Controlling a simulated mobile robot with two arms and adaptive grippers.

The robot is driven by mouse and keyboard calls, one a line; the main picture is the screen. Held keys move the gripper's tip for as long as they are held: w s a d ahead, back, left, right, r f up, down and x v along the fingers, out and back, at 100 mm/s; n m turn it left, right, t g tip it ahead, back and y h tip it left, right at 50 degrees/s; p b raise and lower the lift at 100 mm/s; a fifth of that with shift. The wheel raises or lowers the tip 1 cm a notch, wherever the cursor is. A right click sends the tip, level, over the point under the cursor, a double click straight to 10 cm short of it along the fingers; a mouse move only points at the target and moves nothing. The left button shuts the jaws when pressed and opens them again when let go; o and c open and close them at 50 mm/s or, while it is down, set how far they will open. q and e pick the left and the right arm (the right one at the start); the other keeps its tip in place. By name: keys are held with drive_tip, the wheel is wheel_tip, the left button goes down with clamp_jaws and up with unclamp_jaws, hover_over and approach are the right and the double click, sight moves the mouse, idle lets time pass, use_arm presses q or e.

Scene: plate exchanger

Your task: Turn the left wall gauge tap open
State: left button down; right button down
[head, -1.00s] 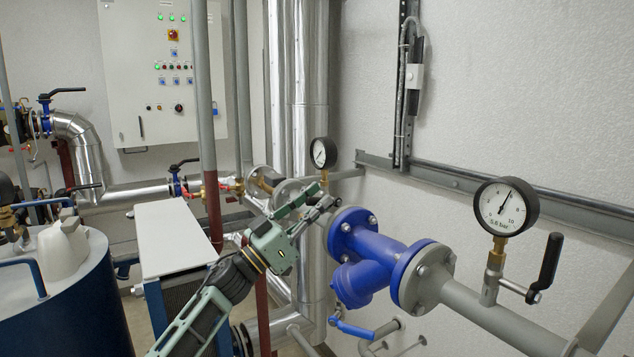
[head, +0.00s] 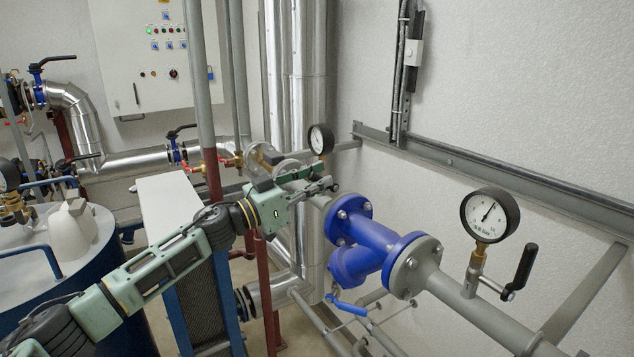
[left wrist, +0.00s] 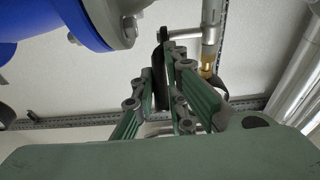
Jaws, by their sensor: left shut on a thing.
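The left wall gauge (head: 321,139) has a round white dial with a black rim, beyond the blue flanged valve. Its black tap handle (left wrist: 160,48) shows in the left wrist view, beside the grey stem and brass fitting (left wrist: 208,66). My left gripper (head: 327,185) is just below this gauge. Its fingers, also in the left wrist view (left wrist: 158,82), are on either side of the handle's lower part and shut on it. In the head view the gripper hides the handle. The gauge's dial is mostly hidden in the wrist view. My right gripper is not in view.
A second gauge (head: 490,214) with its own black tap handle (head: 525,267) stands nearer on the right. The blue valve (head: 365,250) and its flanges lie close to the right of my gripper. A white-topped cabinet (head: 170,215) and vertical pipes stand around my left arm.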

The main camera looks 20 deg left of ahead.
use_arm(q)
drive_tip(key=shift+r, duration=0.1)
idle(0.3)
drive_tip(key=c, duration=1.8)
unclamp_jaws()
drive_tip(key=shift+o, duration=0.2)
drive_tip(key=shift+a, duration=0.1)
drive_tip(key=v, duration=1.2)
drive_tip(key=shift+r, duration=0.1)
drive_tip(key=shift+c, duration=0.3)
